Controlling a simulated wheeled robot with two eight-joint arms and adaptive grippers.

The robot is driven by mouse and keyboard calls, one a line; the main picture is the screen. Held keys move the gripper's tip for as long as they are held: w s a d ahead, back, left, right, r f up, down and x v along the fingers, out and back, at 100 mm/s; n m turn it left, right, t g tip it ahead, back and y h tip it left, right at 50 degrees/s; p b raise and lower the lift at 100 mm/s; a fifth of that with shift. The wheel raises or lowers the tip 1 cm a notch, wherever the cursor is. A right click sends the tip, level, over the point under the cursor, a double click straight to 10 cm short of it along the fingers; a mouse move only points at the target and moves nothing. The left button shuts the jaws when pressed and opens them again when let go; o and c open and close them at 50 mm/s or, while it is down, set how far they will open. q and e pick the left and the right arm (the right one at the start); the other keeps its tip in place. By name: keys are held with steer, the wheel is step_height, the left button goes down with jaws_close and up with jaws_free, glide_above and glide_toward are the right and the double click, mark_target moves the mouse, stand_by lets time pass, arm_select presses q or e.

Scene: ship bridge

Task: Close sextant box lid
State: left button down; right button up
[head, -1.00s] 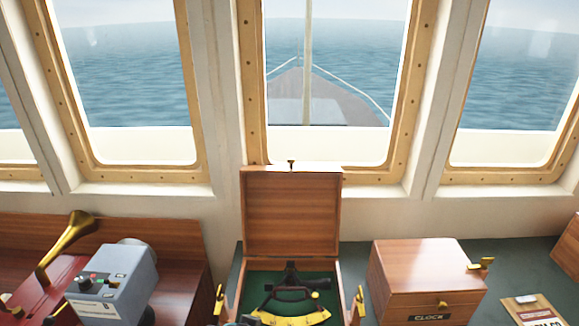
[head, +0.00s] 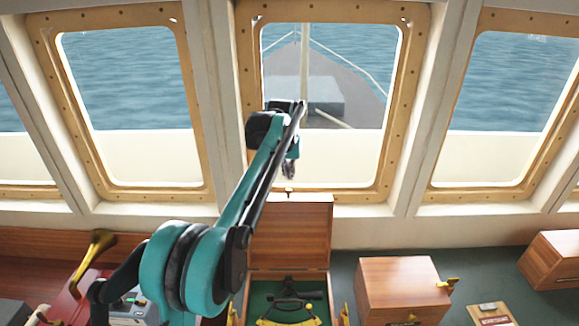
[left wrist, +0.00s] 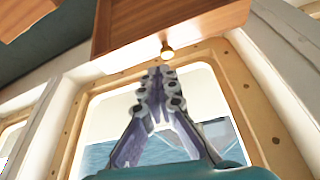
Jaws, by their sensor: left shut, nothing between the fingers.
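The sextant box (head: 318,285) stands on the counter with its wooden lid (head: 290,232) upright and open. The sextant (head: 288,308) lies on the box's green lining, partly cut off by the bottom edge. A small brass knob (head: 288,192) sits on the lid's top edge. My left gripper (head: 290,172) is shut and empty, just above that knob in the head view. In the left wrist view the closed fingers (left wrist: 158,72) point toward the knob (left wrist: 167,50) and the lid (left wrist: 165,22), with no clear contact. My right gripper is not in view.
A wooden clock box (head: 400,285) stands right of the sextant box, with another wooden box (head: 555,258) farther right. A brass lever (head: 92,255) and a control unit (head: 128,308) are at left. Window frames (head: 385,190) rise behind the lid.

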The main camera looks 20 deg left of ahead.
arm_select(q)
steer(key=w+a+p, duration=0.2)
steer(key=w+p, duration=0.3)
steer(key=w, duration=0.3)
steer(key=shift+g, duration=0.5)
steer(key=f, duration=0.3)
steer(key=f+p, duration=0.1)
steer(key=f, duration=0.2)
steer(key=s+f, duration=0.1)
steer(key=f, duration=0.2)
steer(key=shift+s+d+f+p, duration=0.1)
steer(key=shift+p, duration=0.25)
steer(key=shift+s, duration=0.2)
steer(key=shift+f, duration=0.1)
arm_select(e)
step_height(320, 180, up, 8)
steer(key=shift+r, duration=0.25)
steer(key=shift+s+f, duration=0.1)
